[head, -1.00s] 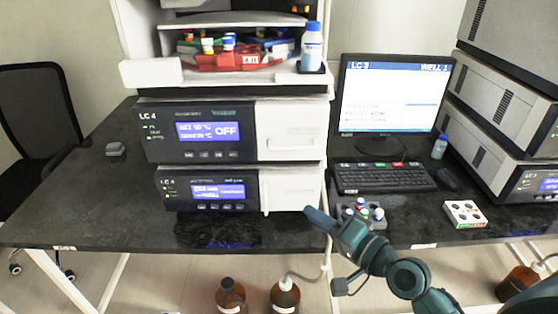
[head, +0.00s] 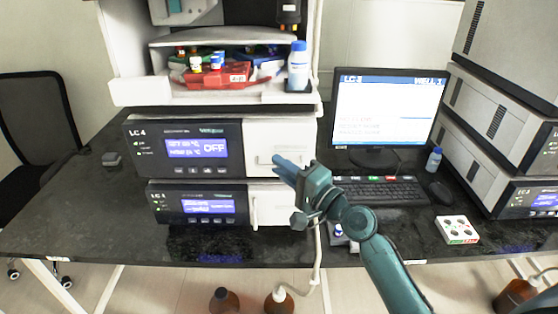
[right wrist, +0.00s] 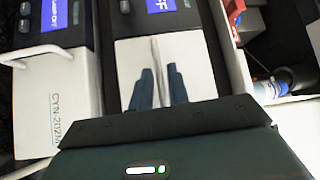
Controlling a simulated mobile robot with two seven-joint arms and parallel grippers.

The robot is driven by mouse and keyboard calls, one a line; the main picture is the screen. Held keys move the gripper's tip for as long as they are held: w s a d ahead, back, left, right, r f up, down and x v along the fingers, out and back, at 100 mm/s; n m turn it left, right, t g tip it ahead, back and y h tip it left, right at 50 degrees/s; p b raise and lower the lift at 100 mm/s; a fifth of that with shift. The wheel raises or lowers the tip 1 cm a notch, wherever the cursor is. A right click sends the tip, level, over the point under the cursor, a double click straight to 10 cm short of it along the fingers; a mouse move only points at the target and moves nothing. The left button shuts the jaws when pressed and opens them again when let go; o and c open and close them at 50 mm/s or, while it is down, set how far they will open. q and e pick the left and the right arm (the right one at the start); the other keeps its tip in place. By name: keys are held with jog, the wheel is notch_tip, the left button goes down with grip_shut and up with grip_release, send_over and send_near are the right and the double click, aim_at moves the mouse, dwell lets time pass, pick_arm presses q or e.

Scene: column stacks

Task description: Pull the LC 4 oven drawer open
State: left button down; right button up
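The LC 4 oven (head: 180,135) is the upper of two dark-fronted units under a shelf in the head view; its display reads OFF. Its white drawer front (head: 290,132) is at the right of the display and looks closed. My right gripper (head: 276,160) is in front of the drawer front, at its handle. In the right wrist view, its two blue fingers (right wrist: 159,70) are apart, one on each side of the white handle ridge (right wrist: 158,50). I see gaps beside the ridge; whether the tips reach around it or stop short, I cannot tell. My left gripper is not in view.
A lower unit (head: 195,208) with a white front sits under the oven. A shelf (head: 150,92) with a red tray and a bottle (head: 298,66) is above. A keyboard (head: 375,191), monitor (head: 385,105) and white vial rack (head: 457,229) stand to the right.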

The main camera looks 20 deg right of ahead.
jog(key=shift+w+a, duration=0.35)
jog(key=shift+w, duration=0.2)
jog(key=shift+c, duration=0.6)
grip_shut()
